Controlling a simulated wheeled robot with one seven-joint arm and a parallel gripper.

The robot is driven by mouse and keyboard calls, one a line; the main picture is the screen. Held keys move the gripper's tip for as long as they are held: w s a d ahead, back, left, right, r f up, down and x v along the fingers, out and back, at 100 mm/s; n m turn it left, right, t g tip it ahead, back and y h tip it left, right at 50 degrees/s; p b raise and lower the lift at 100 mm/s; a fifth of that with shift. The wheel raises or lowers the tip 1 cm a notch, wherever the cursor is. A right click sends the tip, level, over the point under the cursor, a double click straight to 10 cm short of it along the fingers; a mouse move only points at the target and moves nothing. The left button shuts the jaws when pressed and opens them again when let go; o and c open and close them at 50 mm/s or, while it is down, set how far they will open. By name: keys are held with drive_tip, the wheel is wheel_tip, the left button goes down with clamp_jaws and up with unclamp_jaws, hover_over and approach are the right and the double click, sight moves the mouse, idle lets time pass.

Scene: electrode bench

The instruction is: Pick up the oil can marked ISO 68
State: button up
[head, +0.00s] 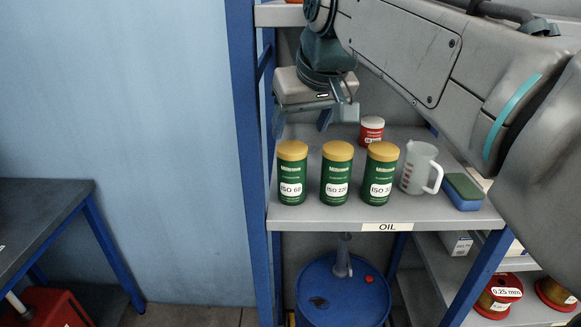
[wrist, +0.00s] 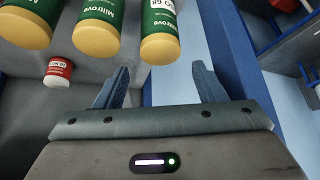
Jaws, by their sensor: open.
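The ISO 68 oil can (head: 291,170) is green with a yellow lid and a white label. It stands upright at the left end of a row of three alike cans on the OIL shelf. In the wrist view the ISO 68 can (wrist: 161,22) is the rightmost one, its lid just beyond the fingertips and its label partly cut off. My gripper (head: 302,121) is open and empty, above and behind the can's lid. In the wrist view both fingers of my gripper (wrist: 160,80) are spread apart, touching nothing that I can see.
The middle can (head: 337,174) reads ISO 22 or similar; the right can (head: 380,174) seems to read ISO 32. A small red-and-white tin (head: 372,131), a measuring jug (head: 418,168) and a sponge (head: 463,192) share the shelf (head: 325,221). A blue upright post (head: 249,160) bounds its left side.

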sight(293, 148)
drive_tip(key=x, duration=0.6)
drive_tip(key=p+x, duration=0.1)
drive_tip(key=x, duration=0.4)
drive_tip(key=shift+s+f, duration=0.1)
drive_tip(key=c, duration=1)
